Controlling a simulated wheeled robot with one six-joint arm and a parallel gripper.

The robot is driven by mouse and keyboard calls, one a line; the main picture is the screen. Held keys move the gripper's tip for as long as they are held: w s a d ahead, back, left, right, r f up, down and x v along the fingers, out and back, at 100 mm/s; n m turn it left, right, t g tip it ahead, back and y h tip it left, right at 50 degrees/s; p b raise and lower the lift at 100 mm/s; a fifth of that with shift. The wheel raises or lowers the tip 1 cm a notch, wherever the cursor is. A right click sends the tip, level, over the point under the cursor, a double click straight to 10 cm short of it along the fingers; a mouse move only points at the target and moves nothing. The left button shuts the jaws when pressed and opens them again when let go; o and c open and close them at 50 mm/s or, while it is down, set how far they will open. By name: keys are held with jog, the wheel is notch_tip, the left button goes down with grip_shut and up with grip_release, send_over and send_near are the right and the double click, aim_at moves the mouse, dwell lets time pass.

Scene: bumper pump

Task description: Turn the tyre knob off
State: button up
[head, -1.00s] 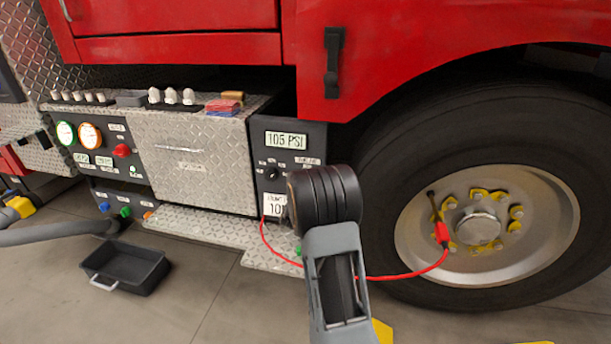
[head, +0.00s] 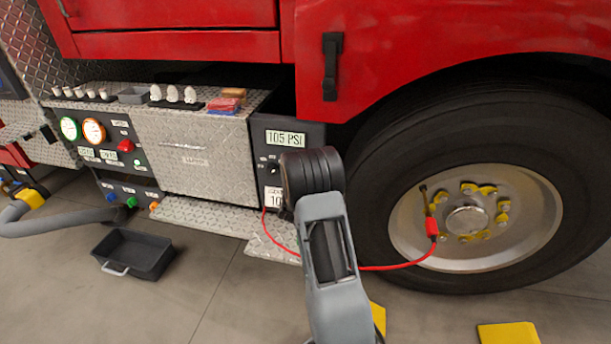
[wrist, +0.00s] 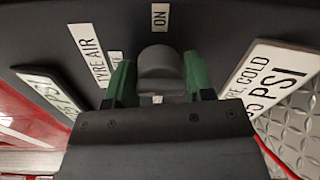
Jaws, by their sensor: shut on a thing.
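The tyre knob (wrist: 159,70) is a dark round knob on the dark panel in the wrist view, between labels reading "ON" and "TYRE AIR". My gripper (wrist: 159,82) has its two green fingers on either side of the knob, shut on it. In the head view the pressure display (head: 286,139) reads "105 PSI" on the same panel, above the knob. My arm covers much of the panel's lower right there, and the gripper itself is hidden.
A red air hose (head: 395,267) runs from the panel area to the valve on the large truck wheel (head: 520,215) at right. A diamond-plate step (head: 205,216) juts out below the panel. A black tray (head: 140,254) and yellow blocks (head: 508,334) lie on the floor.

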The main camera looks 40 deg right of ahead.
jog(key=shift+w+r+n, duration=0.1)
jog(key=shift+r+n, duration=0.2)
jog(key=shift+r, duration=0.05)
dwell(0.3)
jog(key=o, duration=0.7)
jog(key=shift+c, duration=0.2)
jog(key=shift+o, duration=0.9)
jog(key=shift+f, duration=0.2)
jog(key=f+p+v, duration=0.1)
jog(key=p+v, duration=0.1)
jog(key=v, duration=1.1)
jog(key=shift+s+a+r, duration=0.3)
jog(key=shift+a+r, duration=0.05)
jog(key=shift+r, duration=0.2)
